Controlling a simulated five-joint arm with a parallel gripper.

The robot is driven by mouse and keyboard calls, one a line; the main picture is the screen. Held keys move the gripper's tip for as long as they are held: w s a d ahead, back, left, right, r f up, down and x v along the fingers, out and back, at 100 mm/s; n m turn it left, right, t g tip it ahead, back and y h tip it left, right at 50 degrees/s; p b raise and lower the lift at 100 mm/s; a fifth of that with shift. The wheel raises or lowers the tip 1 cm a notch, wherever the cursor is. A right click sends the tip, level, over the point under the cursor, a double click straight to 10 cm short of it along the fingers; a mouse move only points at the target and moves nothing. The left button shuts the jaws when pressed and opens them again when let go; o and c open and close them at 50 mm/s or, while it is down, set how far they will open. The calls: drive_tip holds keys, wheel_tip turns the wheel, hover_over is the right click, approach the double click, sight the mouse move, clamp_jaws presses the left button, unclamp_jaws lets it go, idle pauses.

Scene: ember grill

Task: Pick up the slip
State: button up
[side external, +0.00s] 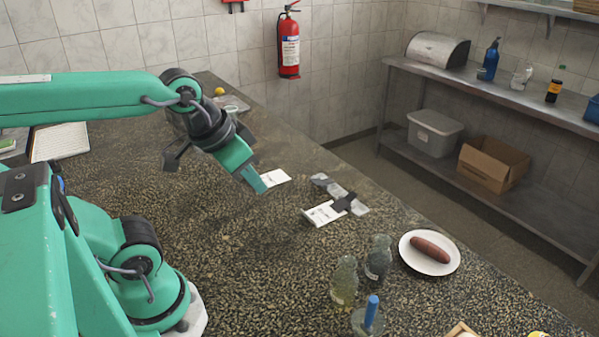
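One small white paper (275,178) lies just right of the tip of my gripper (248,172). The other white paper (322,214), with dark print, lies nearer the camera, beside a dark and grey clip-like object (344,202). My gripper points down and right above the counter. Its green end is close to the first paper in the picture, but I cannot tell whether it touches. It seems to hold nothing, and its opening is unclear.
A white plate (452,262) with a sausage (430,249) is at the right edge. Two bottles (345,280) (379,257) and a blue-handled item (371,311) stand in front. An open notebook (60,142) lies left. The counter (230,255) is clear in the middle.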

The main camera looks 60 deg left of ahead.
drive_tip(key=shift+c, duration=0.9)
drive_tip(key=w+a+f+n+g+y, duration=0.1)
drive_tip(key=w+a+f+n, duration=0.1)
drive_tip(key=w+a+n, duration=0.4)
drive_tip(key=w+a+f+n+y, duration=0.1)
drive_tip(key=w+a+f+n, duration=0.25)
drive_tip(key=w+a, duration=0.35)
drive_tip(key=a+f+n+g, duration=0.1)
drive_tip(key=a+f+n, duration=0.3)
drive_tip(key=a, duration=0.4)
drive_tip(key=a+f+n, duration=0.4)
drive_tip(key=a+f, duration=0.3)
drive_tip(key=a, duration=0.2)
drive_tip(key=shift+a+n+g, duration=0.2)
drive_tip(key=shift+n+g, duration=0.15)
drive_tip(key=shift+g, duration=0.05)
drive_tip(key=shift+w+f, duration=0.1)
drive_tip(key=shift+f, duration=0.05)
